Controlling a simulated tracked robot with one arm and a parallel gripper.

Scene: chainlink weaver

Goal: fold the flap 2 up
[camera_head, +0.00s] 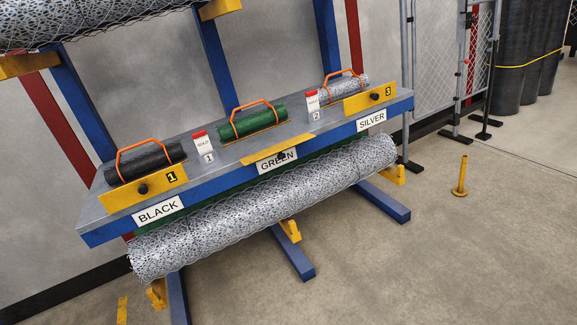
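Flap 2, the middle yellow flap (262,151), is on the front edge of the grey shelf (218,160), in front of the green roll (252,123). It looks like a thin, near-flat strip and its number does not show. A black knob (281,156) sits below it, over the top of the GREEN label (268,164). Flap 1 (132,195) and flap 3 (360,102) stand up at the front edge, with their numbers and black knobs facing out. My gripper is not in view.
A black roll (145,163) and a silver roll (342,87) lie on the shelf, each with an orange handle. Small HOLD signs 1 (204,145) and 2 (313,104) stand between them. A large mesh roll (260,206) lies below the shelf. The floor at right has a yellow post (461,177).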

